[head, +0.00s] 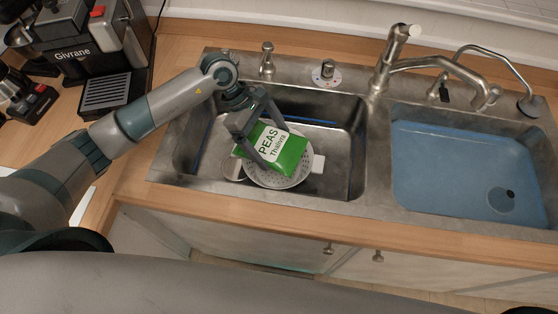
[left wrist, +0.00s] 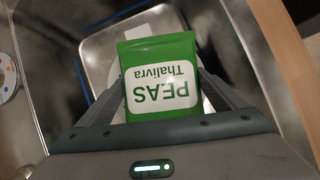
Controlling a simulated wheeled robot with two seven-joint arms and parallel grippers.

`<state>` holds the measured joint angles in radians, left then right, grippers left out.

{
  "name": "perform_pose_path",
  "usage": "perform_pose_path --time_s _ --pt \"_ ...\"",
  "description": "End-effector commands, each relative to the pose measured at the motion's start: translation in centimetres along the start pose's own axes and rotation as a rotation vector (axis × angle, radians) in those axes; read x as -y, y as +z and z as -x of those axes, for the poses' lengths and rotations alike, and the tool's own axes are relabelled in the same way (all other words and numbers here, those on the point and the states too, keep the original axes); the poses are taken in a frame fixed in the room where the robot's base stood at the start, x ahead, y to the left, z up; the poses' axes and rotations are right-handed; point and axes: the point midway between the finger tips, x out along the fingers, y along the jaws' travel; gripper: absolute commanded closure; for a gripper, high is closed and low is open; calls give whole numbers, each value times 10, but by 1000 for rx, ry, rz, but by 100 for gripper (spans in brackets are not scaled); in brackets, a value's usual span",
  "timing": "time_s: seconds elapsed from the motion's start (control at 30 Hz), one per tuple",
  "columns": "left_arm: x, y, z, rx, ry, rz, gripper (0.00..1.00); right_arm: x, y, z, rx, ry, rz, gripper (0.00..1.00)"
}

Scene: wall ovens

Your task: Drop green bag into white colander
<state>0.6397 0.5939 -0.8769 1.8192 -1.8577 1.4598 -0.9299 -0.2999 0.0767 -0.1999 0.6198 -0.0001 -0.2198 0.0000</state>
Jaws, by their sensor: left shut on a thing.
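The green bag (head: 292,153), labelled PEAS Thalivra, is held in my left gripper (head: 255,140) over the left sink basin. It also shows in the left wrist view (left wrist: 160,55) between the two fingers, which are shut on it. The white colander (head: 276,179) sits in the left basin, directly below the bag in the head view. The bag covers much of the colander, and I cannot tell whether they touch. A bit of the colander's pale surface shows in the left wrist view beside the bag. My right gripper is not in view.
The steel left basin (head: 343,180) surrounds the colander. A tall faucet (head: 385,60) stands behind, between the basins. A coffee machine (head: 85,50) stands on the wooden counter at the left.

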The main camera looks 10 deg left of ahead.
Motion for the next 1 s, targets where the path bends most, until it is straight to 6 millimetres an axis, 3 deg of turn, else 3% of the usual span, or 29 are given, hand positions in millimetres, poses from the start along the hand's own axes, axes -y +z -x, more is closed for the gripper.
perform_pose_path --time_s 0.23,0.27,0.3,0.73,1.0 --pt "0 0 0 1 1 -1 50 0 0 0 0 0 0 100" --pt "0 0 0 1 1 -1 8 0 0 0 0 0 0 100" --pt "0 0 0 1 1 -1 0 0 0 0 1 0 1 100" --pt "-1 -2 6 -1 2 0 0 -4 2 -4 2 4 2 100" --pt "-2 -2 40 -1 6 -2 0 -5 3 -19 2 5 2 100"
